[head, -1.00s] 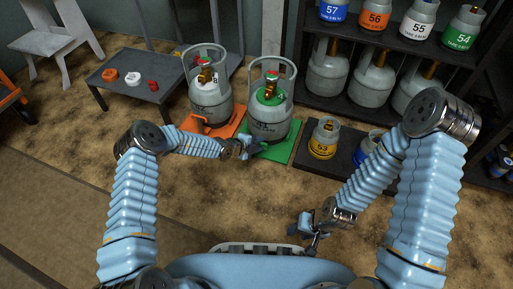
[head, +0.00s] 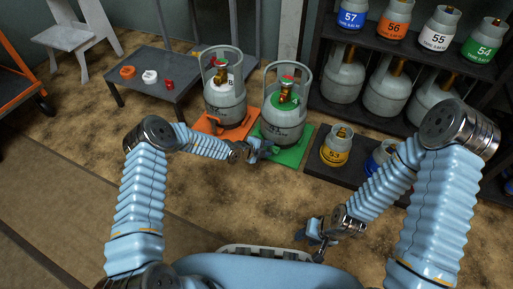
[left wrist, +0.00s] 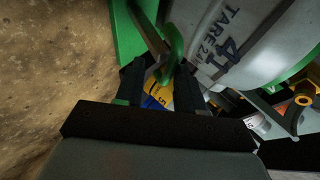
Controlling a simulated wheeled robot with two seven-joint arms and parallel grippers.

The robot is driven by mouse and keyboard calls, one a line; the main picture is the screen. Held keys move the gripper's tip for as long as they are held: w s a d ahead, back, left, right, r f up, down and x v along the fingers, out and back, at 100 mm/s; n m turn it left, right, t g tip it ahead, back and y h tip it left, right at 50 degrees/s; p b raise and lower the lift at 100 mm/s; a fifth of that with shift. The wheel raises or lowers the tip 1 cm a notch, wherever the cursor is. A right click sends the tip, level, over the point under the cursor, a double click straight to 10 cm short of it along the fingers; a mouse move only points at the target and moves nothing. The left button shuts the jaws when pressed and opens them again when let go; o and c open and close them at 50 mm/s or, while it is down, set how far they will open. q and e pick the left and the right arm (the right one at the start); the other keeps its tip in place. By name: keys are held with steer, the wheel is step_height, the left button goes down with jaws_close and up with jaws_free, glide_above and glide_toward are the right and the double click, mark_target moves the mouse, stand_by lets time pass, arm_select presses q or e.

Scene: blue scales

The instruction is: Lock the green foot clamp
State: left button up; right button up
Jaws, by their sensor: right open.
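The green foot clamp shows in the left wrist view as a curved green lever (left wrist: 174,48) low beside a grey cylinder marked 41 (left wrist: 232,35). In the head view this cylinder, with a green collar (head: 287,103), stands upright on a green plate (head: 292,157). My left gripper (head: 264,151) is low at the plate's front left edge. In the left wrist view its fingertips (left wrist: 165,66) are apart, with the lever's end between them; whether they press on it I cannot tell. My right gripper (head: 314,244) is open and empty, low in front of my base.
A cylinder with a white collar (head: 225,98) stands on an orange plate (head: 221,126) to the left. A yellow cylinder (head: 336,146) stands on a dark platform (head: 320,172) to the right. A low table (head: 165,76) and shelves with several cylinders (head: 400,55) stand behind. The front floor is clear.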

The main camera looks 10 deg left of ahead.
arm_select(q)
steer(key=p+v, duration=0.2)
steer(key=v, duration=1)
steer(key=shift+p, duration=0.4)
steer(key=shift+c, duration=0.3)
